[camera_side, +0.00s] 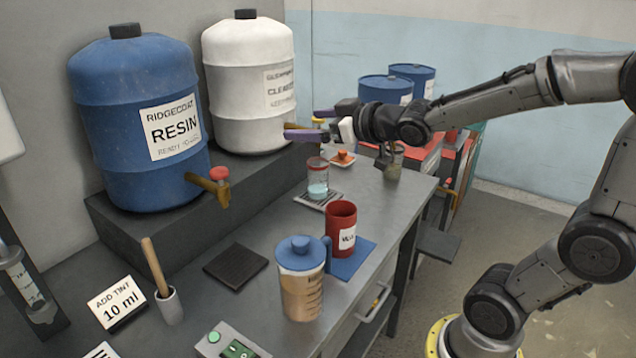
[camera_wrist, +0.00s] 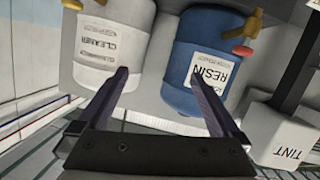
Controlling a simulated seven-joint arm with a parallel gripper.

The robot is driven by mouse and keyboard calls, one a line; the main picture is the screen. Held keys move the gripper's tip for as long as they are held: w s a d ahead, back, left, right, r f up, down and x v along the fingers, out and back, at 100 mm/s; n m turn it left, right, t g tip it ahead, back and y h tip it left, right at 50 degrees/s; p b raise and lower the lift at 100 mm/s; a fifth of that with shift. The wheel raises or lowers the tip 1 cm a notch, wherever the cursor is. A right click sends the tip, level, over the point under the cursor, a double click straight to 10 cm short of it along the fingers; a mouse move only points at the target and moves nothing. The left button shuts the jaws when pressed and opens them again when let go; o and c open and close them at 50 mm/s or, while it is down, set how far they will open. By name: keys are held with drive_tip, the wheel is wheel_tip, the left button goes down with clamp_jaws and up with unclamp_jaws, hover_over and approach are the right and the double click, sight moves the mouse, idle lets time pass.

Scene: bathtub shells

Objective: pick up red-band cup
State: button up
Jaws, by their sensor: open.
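The red-band cup (camera_side: 318,180) is a small clear cup with a red band near its top and pale blue liquid low inside. It stands upright on a slotted plate (camera_side: 322,203) in the side view. My gripper (camera_side: 302,123) is open and empty, above and slightly left of the cup, in front of the white cleaner drum. Its fingers point left, apart from the cup. In the wrist view my gripper (camera_wrist: 158,77) frames the gap between the drums, and the cup is not visible there.
The blue resin drum (camera_side: 135,120) and white cleaner drum (camera_side: 248,85) stand on a raised step with taps. A red mug (camera_side: 341,228), a blue-lidded jug (camera_side: 301,283) and a dark pad (camera_side: 236,267) are nearer the camera. A murky glass (camera_side: 394,164) stands behind.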

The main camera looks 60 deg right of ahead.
drive_tip(key=w+d+f, duration=0.5)
drive_tip(key=d+f, duration=0.1)
drive_tip(key=m+g+h, duration=0.1)
drive_tip(key=m+g, duration=0.1)
drive_tip(key=m, duration=0.1)
approach(327, 179)
drive_tip(key=x, duration=1)
drive_tip(key=shift+w, duration=0.2)
drive_tip(key=shift+r+x, duration=0.2)
drive_tip(key=shift+x, duration=1.1)
drive_tip(key=shift+r+x, duration=0.15)
drive_tip(key=shift+x, duration=1.15)
drive_tip(key=shift+w+a, duration=0.15)
drive_tip(key=c, duration=1.3)
drive_tip(key=shift+r, duration=0.1)
